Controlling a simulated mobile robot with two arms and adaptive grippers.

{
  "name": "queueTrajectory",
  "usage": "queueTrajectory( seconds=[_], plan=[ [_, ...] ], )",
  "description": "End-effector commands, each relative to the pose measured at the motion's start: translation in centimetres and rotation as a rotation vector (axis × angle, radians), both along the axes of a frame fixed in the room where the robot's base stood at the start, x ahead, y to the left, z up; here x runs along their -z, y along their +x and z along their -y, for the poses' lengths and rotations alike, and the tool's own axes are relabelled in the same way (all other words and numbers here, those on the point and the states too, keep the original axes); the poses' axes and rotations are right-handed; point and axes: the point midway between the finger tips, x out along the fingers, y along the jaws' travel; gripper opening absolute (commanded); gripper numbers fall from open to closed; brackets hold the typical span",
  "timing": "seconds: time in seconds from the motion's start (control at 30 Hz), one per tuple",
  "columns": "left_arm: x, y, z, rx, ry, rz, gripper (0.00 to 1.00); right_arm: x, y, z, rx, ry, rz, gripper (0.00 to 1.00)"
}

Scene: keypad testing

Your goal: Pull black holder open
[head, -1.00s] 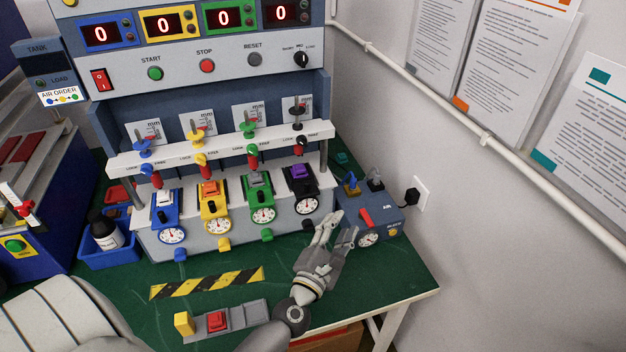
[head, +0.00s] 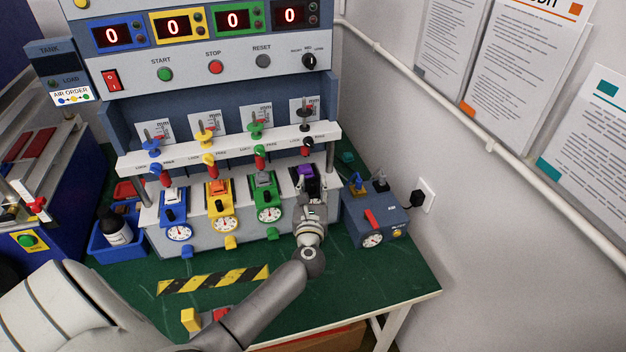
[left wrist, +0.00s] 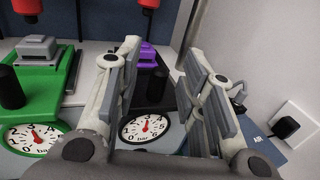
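The black holder (head: 306,171) is at the right end of the row, with a purple piece on top. In the left wrist view the black holder (left wrist: 152,92) and its round gauge (left wrist: 145,129) show between my fingers. My left gripper (head: 311,203) is over the front of it in the head view and hides its gauge and lower part. In the wrist view my left gripper (left wrist: 163,62) is open, one finger on each side of the holder. I cannot tell if either finger touches it. My right gripper is not in view.
The green holder (head: 264,190) stands just left of the black one, then the yellow holder (head: 220,200) and the blue holder (head: 173,208). A white bar (head: 230,150) with clamps runs above. The air box (head: 375,217) is close on the right.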

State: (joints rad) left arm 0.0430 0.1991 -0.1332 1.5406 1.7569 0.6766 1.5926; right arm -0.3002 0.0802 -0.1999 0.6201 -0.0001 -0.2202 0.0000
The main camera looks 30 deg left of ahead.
Motion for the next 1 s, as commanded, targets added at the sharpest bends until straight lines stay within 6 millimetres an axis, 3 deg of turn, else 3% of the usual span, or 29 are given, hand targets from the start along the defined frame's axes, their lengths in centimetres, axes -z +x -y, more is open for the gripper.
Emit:
queueTrajectory(
  seconds=[0.2, 0.57, 0.83, 1.0],
  plan=[
    [0.0, 1.7, -1.0, 0.002, 0.001, 0.000, 0.37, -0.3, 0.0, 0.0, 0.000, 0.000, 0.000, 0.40],
    [0.1, 2.0, -1.2, 0.002, 0.000, 0.000, 0.37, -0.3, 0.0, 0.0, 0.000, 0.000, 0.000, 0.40],
    [0.1, 2.0, -1.1, 0.002, 0.000, 0.000, 0.02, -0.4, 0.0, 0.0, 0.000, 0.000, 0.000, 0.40],
    [0.1, 2.0, -1.1, 0.002, -0.001, -0.001, 0.00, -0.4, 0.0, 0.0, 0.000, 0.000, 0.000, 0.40]
  ],
)
